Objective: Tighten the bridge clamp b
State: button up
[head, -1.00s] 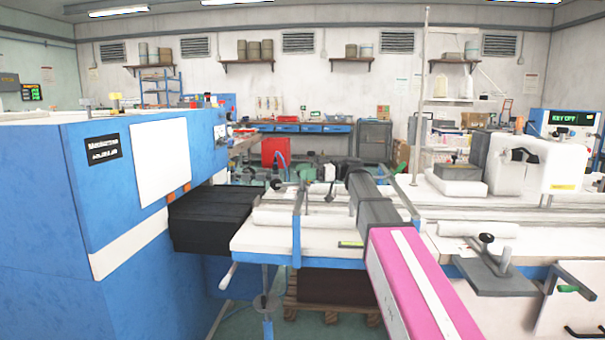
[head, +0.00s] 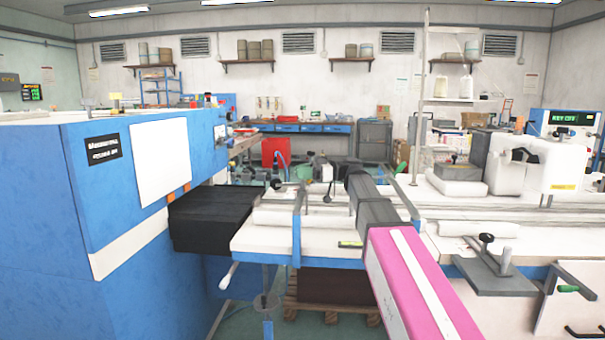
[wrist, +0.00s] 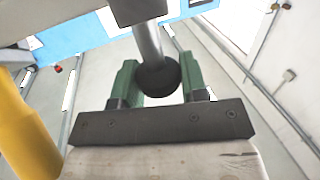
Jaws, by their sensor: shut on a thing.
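In the wrist view my gripper (wrist: 160,76) has its two green fingers on either side of a dark ball knob (wrist: 157,79) on a grey rod. The gripper is shut on this knob. In the head view my pink and grey arm reaches over the white table (head: 262,242), and its dark end hides much of the contact. The frames do not show which clamp is labelled b.
A blue machine (head: 120,220) with a black bellows-like block (head: 208,215) stands at the left. A dark plate with a knobbed lever (head: 486,240) sits at the right table edge. A white sewing head (head: 535,165) stands behind it. A yellow cylinder (wrist: 25,130) is close in the wrist view.

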jog(key=m+t, duration=0.2)
jog(key=t, duration=0.1)
jog(key=m+t, duration=0.2)
jog(key=t, duration=0.1)
jog(key=m+t, duration=0.1)
jog(key=t, duration=0.2)
jog(key=shift+s+m, duration=0.25)
jog(key=shift+m, duration=0.15)
jog(key=m+t+h, duration=0.2)
jog(key=t, duration=0.1)
jog(key=m+t+h, duration=0.2)
jog(key=m+t, duration=0.1)
jog(key=t, duration=0.1)
jog(key=shift+w+h, duration=0.2)
jog(key=shift+h, duration=0.1)
jog(key=shift+m+t, duration=0.4)
jog(key=o, duration=0.9)
jog(key=v, duration=1)
jog(key=shift+s+d+r, duration=0.1)
jog(key=shift+s+d, duration=0.15)
